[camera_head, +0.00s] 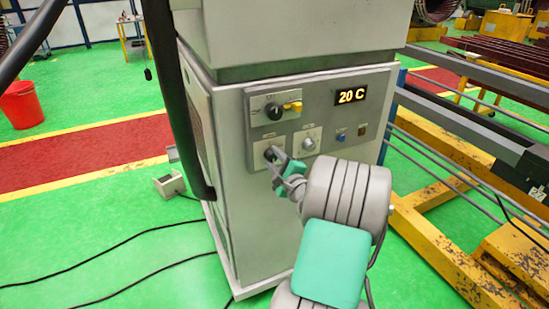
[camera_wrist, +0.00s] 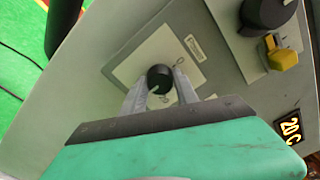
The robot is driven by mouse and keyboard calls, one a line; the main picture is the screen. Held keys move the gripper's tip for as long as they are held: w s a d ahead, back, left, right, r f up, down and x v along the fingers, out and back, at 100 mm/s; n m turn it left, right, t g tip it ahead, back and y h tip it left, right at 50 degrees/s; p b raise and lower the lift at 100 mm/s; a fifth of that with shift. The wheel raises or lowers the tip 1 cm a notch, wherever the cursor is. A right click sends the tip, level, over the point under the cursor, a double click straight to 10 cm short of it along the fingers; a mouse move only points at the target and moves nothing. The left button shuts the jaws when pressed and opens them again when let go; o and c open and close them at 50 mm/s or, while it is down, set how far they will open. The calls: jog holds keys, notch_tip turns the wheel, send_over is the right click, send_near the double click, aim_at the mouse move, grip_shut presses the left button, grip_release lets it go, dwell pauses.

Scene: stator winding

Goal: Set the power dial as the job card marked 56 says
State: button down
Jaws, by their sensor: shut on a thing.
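A small black dial (camera_wrist: 159,77) sits on a pale plate (camera_wrist: 131,71) at the lower left of the grey cabinet's control panel (camera_head: 340,128). In the wrist view my gripper (camera_wrist: 160,84) has one finger on each side of this dial and is shut on it. In the head view my gripper (camera_head: 273,158) reaches the panel from below and right and partly hides the dial. The labels are too small to read, so I cannot tell if this is the power dial. No job card shows clearly in either view.
A large black switch (camera_head: 274,111) with a yellow part (camera_head: 292,106) is above. A grey knob (camera_head: 308,144) and a blue button (camera_head: 341,136) are to the right. The display (camera_head: 351,95) reads 20 C. A black hose (camera_head: 172,100) hangs left; yellow frames (camera_head: 430,205) stand right.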

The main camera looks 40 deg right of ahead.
jog(key=c, duration=0.9)
grip_release()
jog(key=shift+c, duration=0.2)
jog(key=shift+s, duration=0.1)
jog(key=b+v, duration=0.1)
jog(key=v, duration=0.6)
jog(key=shift+s, duration=0.35)
jog(key=shift+a, duration=0.15)
